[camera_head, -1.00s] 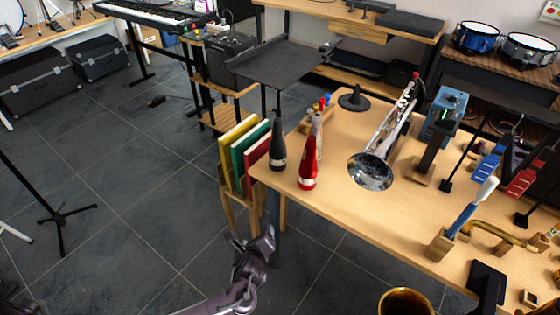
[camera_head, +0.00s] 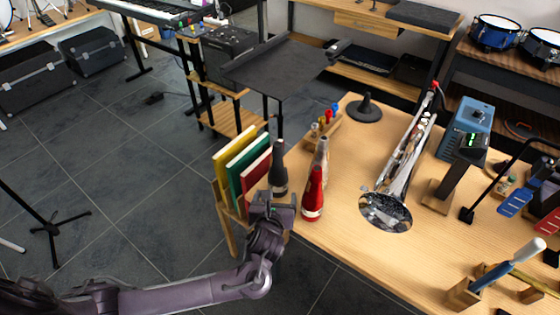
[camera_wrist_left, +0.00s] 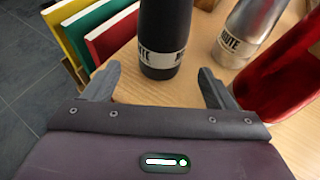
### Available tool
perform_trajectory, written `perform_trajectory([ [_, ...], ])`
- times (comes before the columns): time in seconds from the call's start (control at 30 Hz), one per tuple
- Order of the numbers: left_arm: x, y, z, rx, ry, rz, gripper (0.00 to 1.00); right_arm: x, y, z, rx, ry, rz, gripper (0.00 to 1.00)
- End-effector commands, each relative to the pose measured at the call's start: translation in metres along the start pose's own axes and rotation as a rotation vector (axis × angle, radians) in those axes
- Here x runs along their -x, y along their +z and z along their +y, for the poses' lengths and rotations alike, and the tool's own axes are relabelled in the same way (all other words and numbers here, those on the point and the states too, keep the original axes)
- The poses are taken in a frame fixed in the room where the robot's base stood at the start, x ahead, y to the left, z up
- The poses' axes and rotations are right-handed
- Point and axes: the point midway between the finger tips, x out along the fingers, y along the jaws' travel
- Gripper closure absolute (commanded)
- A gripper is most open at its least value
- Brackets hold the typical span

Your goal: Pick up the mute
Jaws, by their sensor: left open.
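My left gripper (camera_head: 275,198) is open and empty. My right gripper is out of view.
Yellow, green and red books (camera_head: 242,167) stand in a rack left of the table corner.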

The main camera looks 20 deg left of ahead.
Motion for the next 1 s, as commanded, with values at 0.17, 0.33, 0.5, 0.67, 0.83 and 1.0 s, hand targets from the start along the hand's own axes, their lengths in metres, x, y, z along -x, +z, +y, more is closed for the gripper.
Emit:
perform_trajectory([
  [0.17, -0.017, 0.0, 0.0, -0.001, 0.002, -0.001, 0.21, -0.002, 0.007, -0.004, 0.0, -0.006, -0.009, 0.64],
  [0.33, -0.037, 0.0, -0.001, 0.0, 0.002, 0.0, 0.21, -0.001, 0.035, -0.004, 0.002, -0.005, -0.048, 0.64],
  [0.5, -0.063, 0.0, -0.001, 0.0, 0.002, -0.001, 0.21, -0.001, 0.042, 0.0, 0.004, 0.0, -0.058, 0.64],
  [0.67, -0.076, -0.001, -0.001, 0.0, 0.0, 0.001, 0.21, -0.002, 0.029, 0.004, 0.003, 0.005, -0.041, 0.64],
  [0.83, -0.077, -0.001, -0.001, 0.0, -0.001, 0.0, 0.21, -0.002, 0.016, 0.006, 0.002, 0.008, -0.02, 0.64],
  [1.0, -0.077, -0.001, -0.001, 0.0, -0.001, 0.0, 0.36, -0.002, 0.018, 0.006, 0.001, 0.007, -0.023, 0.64],
])
